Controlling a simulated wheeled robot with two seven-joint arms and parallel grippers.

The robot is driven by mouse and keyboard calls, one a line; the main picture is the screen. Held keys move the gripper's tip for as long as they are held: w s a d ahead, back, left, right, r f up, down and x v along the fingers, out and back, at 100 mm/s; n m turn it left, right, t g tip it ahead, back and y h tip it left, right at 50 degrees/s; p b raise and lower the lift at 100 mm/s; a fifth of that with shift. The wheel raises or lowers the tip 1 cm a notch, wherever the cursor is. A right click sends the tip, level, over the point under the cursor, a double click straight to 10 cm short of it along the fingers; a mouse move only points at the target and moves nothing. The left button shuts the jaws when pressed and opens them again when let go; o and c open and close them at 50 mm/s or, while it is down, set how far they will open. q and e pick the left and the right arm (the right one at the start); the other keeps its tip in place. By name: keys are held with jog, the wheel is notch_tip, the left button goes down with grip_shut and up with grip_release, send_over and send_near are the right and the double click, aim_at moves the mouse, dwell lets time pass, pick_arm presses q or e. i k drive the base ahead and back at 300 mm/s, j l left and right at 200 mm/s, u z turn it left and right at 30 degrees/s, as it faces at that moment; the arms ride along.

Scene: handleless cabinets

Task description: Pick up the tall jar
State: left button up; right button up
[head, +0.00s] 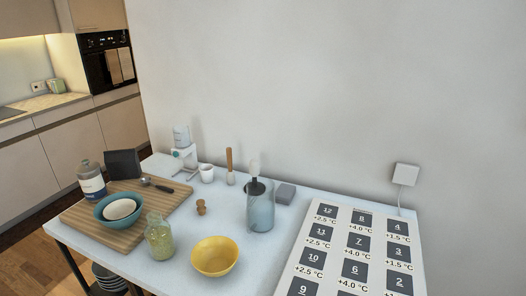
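No gripper of mine shows in the head view. A tall blue-grey see-through jar (261,212) stands upright near the middle of the white table, with a dark and a pale utensil-like shape rising at its top. A shorter glass jar (160,241) with yellow-green contents stands at the front left, by the board's edge. The blue-grey jar looks the widest and tallest of these; I cannot tell for certain which one is called the tall jar.
A yellow bowl (214,257) stands between the two jars, towards the front. A wooden board (122,237) holds blue and white bowls. A small wooden item (201,207), a white cup (207,173) and a grey block (285,193) are near. A numbered panel (327,248) covers the right.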

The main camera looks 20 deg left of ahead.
aim_at(159, 237)
jog(key=u, duration=1.35)
jog(key=k+j+u, duration=0.2)
jog(key=k+j, duration=0.15)
jog(key=j, duration=0.3)
